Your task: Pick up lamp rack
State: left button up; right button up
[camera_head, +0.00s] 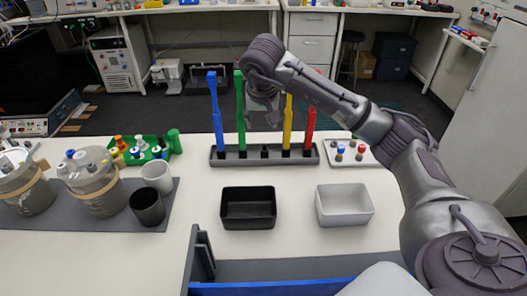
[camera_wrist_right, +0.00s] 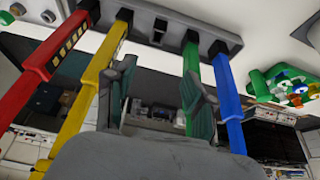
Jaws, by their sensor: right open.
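The lamp rack is a long dark grey base (camera_head: 265,158) across the middle of the white table. Upright in it stand a blue lamp (camera_head: 216,115), a green lamp (camera_head: 240,115), a yellow lamp (camera_head: 287,125) and a red lamp (camera_head: 309,130). The middle slot is empty. My right gripper (camera_head: 264,108) hangs over the middle of the rack, above the base. In the wrist view the open fingers (camera_wrist_right: 160,100) lie between the yellow lamp (camera_wrist_right: 95,85) and the green lamp (camera_wrist_right: 191,90), apart from the rack base (camera_wrist_right: 178,27). My left gripper is out of view.
A black bin (camera_head: 248,208) and a white bin (camera_head: 344,205) stand in front of the rack. A white tray (camera_head: 365,158) of small bottles is at its right, a green tray (camera_head: 138,158) at its left. Jars (camera_head: 95,185) and cups (camera_head: 147,207) stand on a mat further left.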

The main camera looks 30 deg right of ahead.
send_over(264, 145)
jog(key=s+a, duration=0.2)
notch_tip(264, 145, down, 7)
jog(key=shift+s+a+r+p, duration=0.15)
jog(key=shift+r+p, duration=0.05)
jog(key=shift+p, duration=0.2)
jog(key=shift+f, duration=0.35)
jog(key=shift+w+d+f, duration=0.3)
jog(key=shift+d+f, duration=0.05)
jog(key=shift+f, duration=0.2)
jog(key=x, duration=0.1)
jog(key=p+x, duration=0.1)
jog(key=x, duration=0.1)
jog(key=shift+d+f, duration=0.15)
jog(key=shift+d, duration=0.15)
jog(key=shift+w+d+f, duration=0.1)
jog(key=shift+w+f, duration=0.05)
jog(key=shift+f, duration=0.2)
grip_shut()
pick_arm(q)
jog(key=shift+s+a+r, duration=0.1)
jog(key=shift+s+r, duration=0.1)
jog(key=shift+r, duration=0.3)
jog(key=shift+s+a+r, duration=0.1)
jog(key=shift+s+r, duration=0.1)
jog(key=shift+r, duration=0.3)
pick_arm(e)
jog(key=shift+w+r, duration=0.1)
jog(key=shift+r, duration=0.05)
